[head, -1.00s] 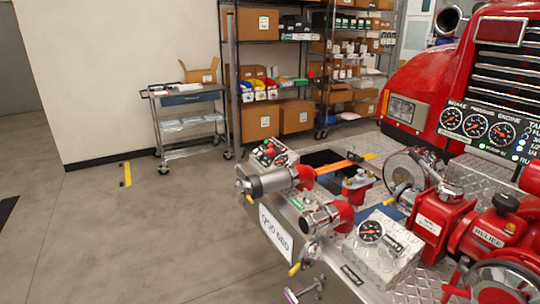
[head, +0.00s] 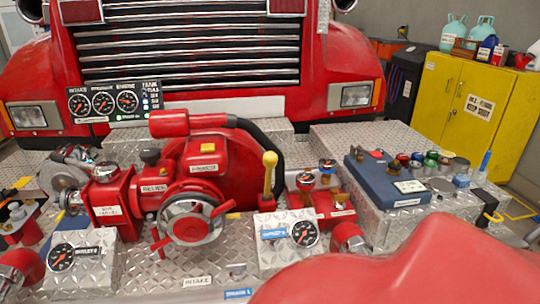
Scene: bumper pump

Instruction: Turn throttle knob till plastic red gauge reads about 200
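A red pump (head: 205,165) stands on the truck's metal bumper, with a round, red-handled wheel (head: 190,220) on its front. A panel (head: 115,102) with three round black-faced gauges stands behind it at the left. A separate gauge (head: 304,234) with a blue label sits on a diamond-plate box right of the wheel, and another gauge (head: 61,257) sits at the lower left. Red needles show, but the readings are too small to tell. A yellow-knobbed lever (head: 269,175) rises beside the pump. I cannot tell which part is the throttle knob. Neither gripper is in view.
A large smooth red shape (head: 400,270) covers the lower right foreground. A blue box (head: 385,180) and several coloured caps sit on the bumper's right. A yellow cabinet (head: 465,110) stands behind at the right. The red truck's grille (head: 190,55) is behind the pump.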

